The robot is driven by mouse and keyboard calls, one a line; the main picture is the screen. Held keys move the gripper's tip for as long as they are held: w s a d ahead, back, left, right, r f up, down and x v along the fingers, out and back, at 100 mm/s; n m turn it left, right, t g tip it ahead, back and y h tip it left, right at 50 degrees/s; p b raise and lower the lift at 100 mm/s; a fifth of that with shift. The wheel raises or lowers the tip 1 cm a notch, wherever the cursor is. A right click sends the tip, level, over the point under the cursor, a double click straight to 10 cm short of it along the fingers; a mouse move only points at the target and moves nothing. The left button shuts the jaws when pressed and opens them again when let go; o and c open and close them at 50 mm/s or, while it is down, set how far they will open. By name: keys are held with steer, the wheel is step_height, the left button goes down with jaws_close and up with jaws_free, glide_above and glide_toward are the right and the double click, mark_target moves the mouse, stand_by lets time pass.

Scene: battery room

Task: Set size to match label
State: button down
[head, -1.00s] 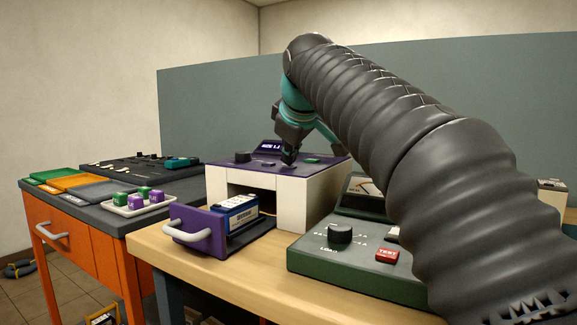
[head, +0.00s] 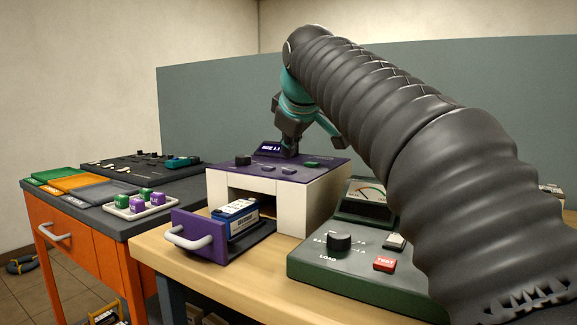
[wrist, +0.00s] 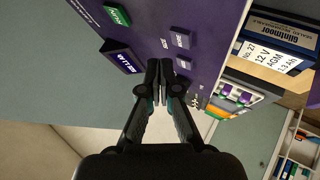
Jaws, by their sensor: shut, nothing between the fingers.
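The white charger with a purple top (head: 270,186) stands on the wooden bench. Its small display (head: 271,148) shows a size reading, small and partly blocked by my gripper; the display also shows in the wrist view (wrist: 124,60). Two grey buttons (head: 268,168) and a green button (head: 312,164) are on the top. My gripper (head: 289,153) is shut and empty, just above the panel near the grey buttons. The blue battery (head: 236,225) lies in the open purple drawer (head: 204,235). Its white label (wrist: 268,56) reads "12 V AGM" and what looks like 1.3 Ah.
A green tester (head: 340,261) with a knob, red button and meter stands at right front. An orange cabinet (head: 87,250) at left bears coloured mats and a white tray (head: 143,209) of green and purple blocks. A grey partition (head: 215,105) stands behind.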

mark_target(289, 170)
steer(key=shift+r+p, duration=1.45)
steer(key=shift+r, duration=0.6)
stand_by(0.4)
